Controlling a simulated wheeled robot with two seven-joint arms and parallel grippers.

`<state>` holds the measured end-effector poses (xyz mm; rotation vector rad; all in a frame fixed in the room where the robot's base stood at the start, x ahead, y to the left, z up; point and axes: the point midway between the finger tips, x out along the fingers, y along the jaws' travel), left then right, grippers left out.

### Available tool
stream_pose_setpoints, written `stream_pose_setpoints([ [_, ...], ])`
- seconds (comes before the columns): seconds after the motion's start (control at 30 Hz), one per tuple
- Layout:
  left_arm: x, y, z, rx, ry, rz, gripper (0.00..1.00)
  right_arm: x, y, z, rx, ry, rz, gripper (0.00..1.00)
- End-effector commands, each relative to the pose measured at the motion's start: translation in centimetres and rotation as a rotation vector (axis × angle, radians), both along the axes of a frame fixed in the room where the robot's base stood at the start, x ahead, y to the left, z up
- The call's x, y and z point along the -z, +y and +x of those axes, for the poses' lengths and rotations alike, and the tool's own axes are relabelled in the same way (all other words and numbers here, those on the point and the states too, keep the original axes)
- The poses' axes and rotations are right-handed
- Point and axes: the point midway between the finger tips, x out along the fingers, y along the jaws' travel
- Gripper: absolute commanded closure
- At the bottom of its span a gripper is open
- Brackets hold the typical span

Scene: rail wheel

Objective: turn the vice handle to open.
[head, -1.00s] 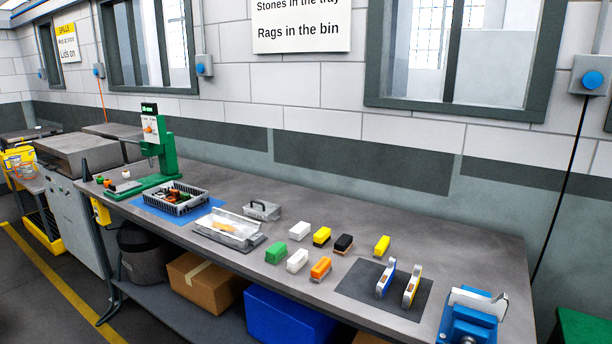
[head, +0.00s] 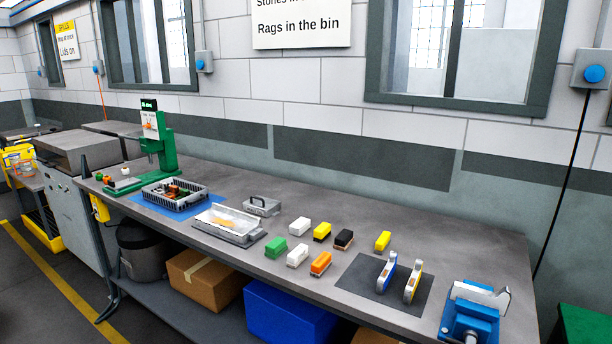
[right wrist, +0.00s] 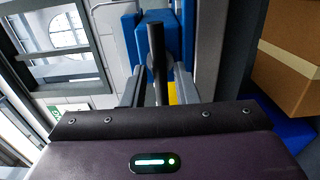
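The blue vice (head: 456,318) with a pale jaw stands at the right end of the bench, cut off by the lower edge of the head view. In the right wrist view its blue body (right wrist: 176,40) is at the top, with the dark, bar-like handle (right wrist: 156,62) in front of it. My right gripper (right wrist: 158,78) is open, with one finger on each side of the handle and visible gaps. I cannot tell how deep the bar lies between the fingers. The right gripper is outside the head view. My left gripper is not in view.
Several coloured blocks (head: 321,262), a clear-lidded tray (head: 246,238) and a green press (head: 165,150) are further left. A cardboard box (right wrist: 288,58) shows in the right wrist view.

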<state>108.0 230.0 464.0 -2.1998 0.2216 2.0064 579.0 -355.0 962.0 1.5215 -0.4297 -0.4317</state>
Motion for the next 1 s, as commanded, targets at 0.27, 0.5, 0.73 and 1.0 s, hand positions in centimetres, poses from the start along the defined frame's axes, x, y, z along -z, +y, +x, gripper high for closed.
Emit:
stream_pose_setpoints([
  [0.27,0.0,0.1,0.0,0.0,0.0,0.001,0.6,0.0,0.0,0.0,0.0,0.0,0.0,1.0],
  [0.5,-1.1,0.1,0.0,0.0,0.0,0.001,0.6,-0.2,0.1,0.0,-0.002,0.032,-0.047,1.0],
  [0.73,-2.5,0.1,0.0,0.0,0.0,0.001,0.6,-0.2,0.1,0.0,-0.001,0.09,-0.142,1.0],
  [1.0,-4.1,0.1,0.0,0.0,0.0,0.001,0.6,-0.2,0.1,0.0,-0.002,0.163,-0.259,1.0],
])
